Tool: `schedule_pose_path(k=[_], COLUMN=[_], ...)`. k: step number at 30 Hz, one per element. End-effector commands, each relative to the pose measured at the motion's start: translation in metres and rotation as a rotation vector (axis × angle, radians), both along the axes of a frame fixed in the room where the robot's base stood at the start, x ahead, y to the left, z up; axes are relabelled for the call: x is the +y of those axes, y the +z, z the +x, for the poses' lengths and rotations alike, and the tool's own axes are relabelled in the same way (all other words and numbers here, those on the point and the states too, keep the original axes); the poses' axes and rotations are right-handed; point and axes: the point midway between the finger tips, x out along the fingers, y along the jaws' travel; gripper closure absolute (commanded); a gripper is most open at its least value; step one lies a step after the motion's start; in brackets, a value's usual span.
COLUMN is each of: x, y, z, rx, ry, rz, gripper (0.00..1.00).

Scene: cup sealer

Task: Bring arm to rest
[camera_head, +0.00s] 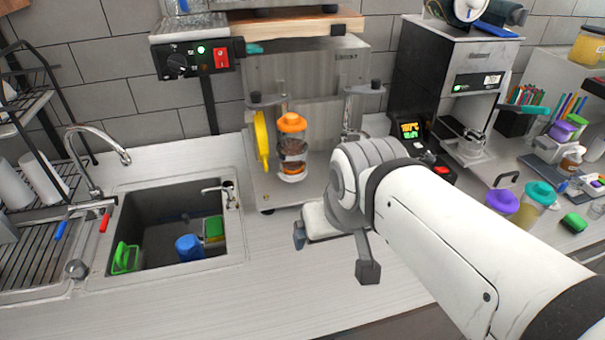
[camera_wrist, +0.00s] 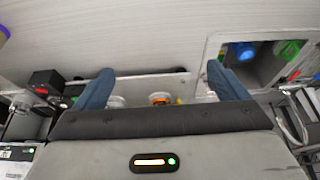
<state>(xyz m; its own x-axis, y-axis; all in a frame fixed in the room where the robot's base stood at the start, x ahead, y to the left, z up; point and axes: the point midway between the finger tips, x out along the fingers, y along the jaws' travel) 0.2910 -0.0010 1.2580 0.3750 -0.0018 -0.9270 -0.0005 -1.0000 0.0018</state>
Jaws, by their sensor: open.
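My arm reaches in from the lower right in the head view. My gripper (camera_head: 335,252) is over the counter (camera_head: 250,299), in front of the cup sealer (camera_head: 300,175). In the wrist view, the two blue-grey fingers of my gripper (camera_wrist: 165,88) stand wide apart with nothing between them. A clear cup with an orange top (camera_head: 291,148) stands at the sealer, beside a yellow part (camera_head: 262,140). In the wrist view, the orange top (camera_wrist: 160,99) shows small beyond the fingers. My arm hides part of the sealer's right side.
The sink (camera_head: 150,279) at left holds a blue cup (camera_head: 189,247) and a green item (camera_head: 125,258). A dish rack (camera_head: 38,235) stands farther left. At right are a dark machine (camera_head: 455,90), purple-lidded and teal-lidded cups (camera_head: 502,203), and several small items. The front counter is clear.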

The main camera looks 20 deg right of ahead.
Motion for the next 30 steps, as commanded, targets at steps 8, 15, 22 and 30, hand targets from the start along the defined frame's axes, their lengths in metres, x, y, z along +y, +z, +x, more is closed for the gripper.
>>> schedule_pose_path(k=[8,15,22,30], x=[-0.001,0.000,0.000,0.000], y=[-0.004,-0.055,-0.097,-0.093], z=[0.001,0.003,0.005,0.006], rx=[0.003,0.040,0.081,0.081], ry=[-0.001,0.002,0.007,0.008], rz=[0.000,0.000,-0.002,-0.002], gripper=[0.06,0.06,0.06,0.06])
